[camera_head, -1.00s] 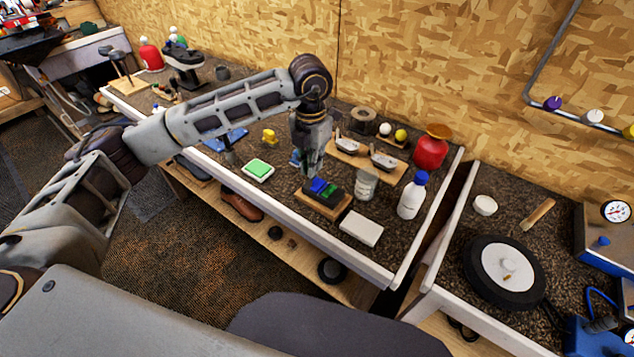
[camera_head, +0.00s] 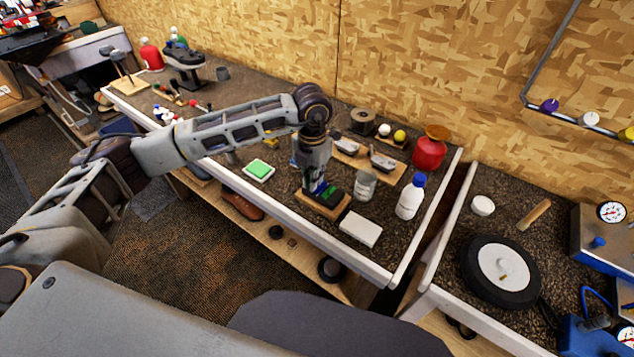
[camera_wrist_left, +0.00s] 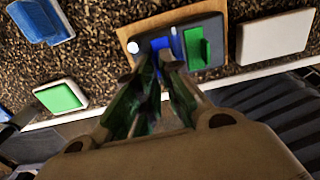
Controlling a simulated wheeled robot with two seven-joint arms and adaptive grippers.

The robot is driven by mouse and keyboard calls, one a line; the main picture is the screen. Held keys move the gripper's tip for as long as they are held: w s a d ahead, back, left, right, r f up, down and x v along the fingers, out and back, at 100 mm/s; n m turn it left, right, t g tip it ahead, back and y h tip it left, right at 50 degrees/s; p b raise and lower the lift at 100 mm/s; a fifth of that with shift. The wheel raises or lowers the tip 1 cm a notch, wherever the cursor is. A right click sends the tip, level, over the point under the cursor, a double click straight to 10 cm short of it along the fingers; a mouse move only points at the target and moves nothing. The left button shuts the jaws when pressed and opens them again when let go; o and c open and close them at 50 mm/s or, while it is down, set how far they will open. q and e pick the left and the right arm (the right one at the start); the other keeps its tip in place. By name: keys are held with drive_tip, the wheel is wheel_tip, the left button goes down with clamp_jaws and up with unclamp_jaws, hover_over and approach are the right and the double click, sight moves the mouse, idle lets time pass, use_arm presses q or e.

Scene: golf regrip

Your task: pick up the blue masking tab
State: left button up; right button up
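The blue masking tab (camera_wrist_left: 164,46) lies on a dark block (camera_wrist_left: 215,61) on a small wooden board (camera_head: 323,207), left of a green tab (camera_wrist_left: 197,46) in the left wrist view. My left gripper (camera_head: 319,190) points down over the board. In the left wrist view its fingertips (camera_wrist_left: 160,62) are close together at the near edge of the blue tab and hide part of it. I cannot tell whether they touch or grip it. In the head view the gripper mostly covers the tab. My right gripper is not in view.
A white block (camera_head: 361,229) lies right of the board. A grey can (camera_head: 365,186) and a white bottle with a blue cap (camera_head: 410,197) stand close by. A green-topped pad (camera_head: 259,170) lies to the left. Wooden blocks with grey pieces (camera_head: 368,158) stand behind.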

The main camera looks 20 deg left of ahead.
use_arm(q)
drive_tip(key=shift+f, duration=0.45)
clamp_jaws()
drive_tip(key=shift+r, duration=0.1)
wheel_tip(320, 180, up, 10)
drive_tip(key=b, duration=0.1)
drive_tip(key=shift+b, duration=0.35)
idle(0.4)
drive_tip(key=shift+f, duration=0.2)
